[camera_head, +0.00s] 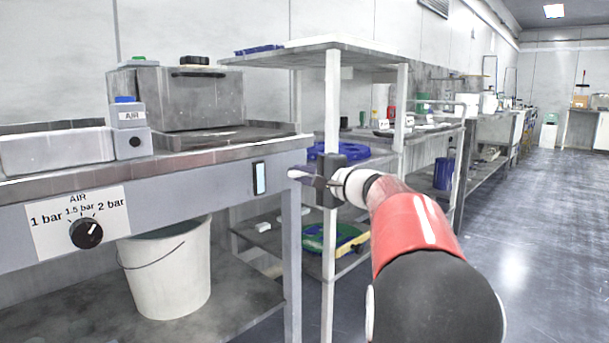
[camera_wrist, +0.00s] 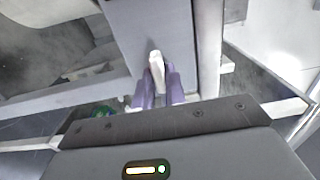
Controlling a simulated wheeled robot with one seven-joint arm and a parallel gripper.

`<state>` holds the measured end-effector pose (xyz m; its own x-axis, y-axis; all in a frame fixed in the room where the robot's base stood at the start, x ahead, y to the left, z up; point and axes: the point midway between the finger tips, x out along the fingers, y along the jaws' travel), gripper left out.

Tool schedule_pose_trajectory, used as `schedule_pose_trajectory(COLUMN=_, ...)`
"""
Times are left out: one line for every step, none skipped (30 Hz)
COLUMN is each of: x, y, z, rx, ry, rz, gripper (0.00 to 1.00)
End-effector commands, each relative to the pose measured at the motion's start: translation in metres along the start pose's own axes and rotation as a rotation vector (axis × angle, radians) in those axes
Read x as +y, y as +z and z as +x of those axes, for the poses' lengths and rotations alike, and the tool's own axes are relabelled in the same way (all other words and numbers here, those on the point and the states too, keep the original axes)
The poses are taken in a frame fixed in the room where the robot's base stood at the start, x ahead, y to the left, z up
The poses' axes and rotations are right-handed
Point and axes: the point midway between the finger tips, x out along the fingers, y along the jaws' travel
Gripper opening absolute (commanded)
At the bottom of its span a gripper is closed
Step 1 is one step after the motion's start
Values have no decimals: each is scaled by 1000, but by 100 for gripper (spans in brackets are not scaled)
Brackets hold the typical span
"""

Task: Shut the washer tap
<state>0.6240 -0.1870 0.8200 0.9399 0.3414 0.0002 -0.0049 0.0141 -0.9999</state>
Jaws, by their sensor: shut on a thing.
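A small white lever (camera_wrist: 155,60), which I take to be the washer tap, stands out from a grey panel in the wrist view. My gripper (camera_wrist: 160,86) is shut on the lever, with its purple fingers on either side. In the head view my gripper (camera_head: 301,175) is at the right end of the grey bench (camera_head: 190,185), by its front corner. There the lever is mostly hidden by the fingers, and its base and exact angle cannot be told.
The bench front carries an AIR dial (camera_head: 86,232) and a pale blue rocker switch (camera_head: 259,178). A white bucket (camera_head: 168,275) stands on the lower shelf. A shelf post (camera_head: 330,95) rises close beside my gripper. The floor on the right (camera_head: 530,250) is clear.

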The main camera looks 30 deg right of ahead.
Motion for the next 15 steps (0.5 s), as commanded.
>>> schedule_pose_trajectory(x=2, y=0, z=0, rx=0, ry=2, rz=3, gripper=14)
schedule_pose_trajectory(x=2, y=0, z=0, rx=0, ry=2, rz=3, gripper=18)
schedule_pose_trajectory(x=2, y=0, z=0, rx=0, ry=2, rz=3, gripper=23)
schedule_pose_trajectory(x=1, y=0, z=0, rx=0, ry=2, rz=2, gripper=27)
schedule_pose_trajectory(x=1, y=0, z=0, rx=0, ry=2, rz=2, gripper=31)
schedule_pose_trajectory(x=1, y=0, z=0, rx=0, ry=2, rz=2, gripper=35)
schedule_pose_trajectory(x=1, y=0, z=0, rx=0, ry=1, rz=2, gripper=35)
schedule_pose_trajectory(x=1, y=0, z=0, rx=0, ry=1, rz=1, gripper=35)
schedule_pose_trajectory(x=1, y=0, z=0, rx=0, ry=1, rz=1, gripper=35)
schedule_pose_trajectory(x=1, y=0, z=0, rx=0, ry=1, rz=1, gripper=35)
schedule_pose_trajectory(x=1, y=0, z=0, rx=0, ry=1, rz=1, gripper=35)
schedule_pose_trajectory(x=1, y=0, z=0, rx=0, ry=1, rz=1, gripper=35)
schedule_pose_trajectory(x=0, y=0, z=0, rx=0, ry=1, rz=1, gripper=35)
schedule_pose_trajectory(x=0, y=0, z=-1, rx=1, ry=1, rz=0, gripper=35)
schedule_pose_trajectory(x=0, y=0, z=-2, rx=1, ry=1, rz=0, gripper=35)
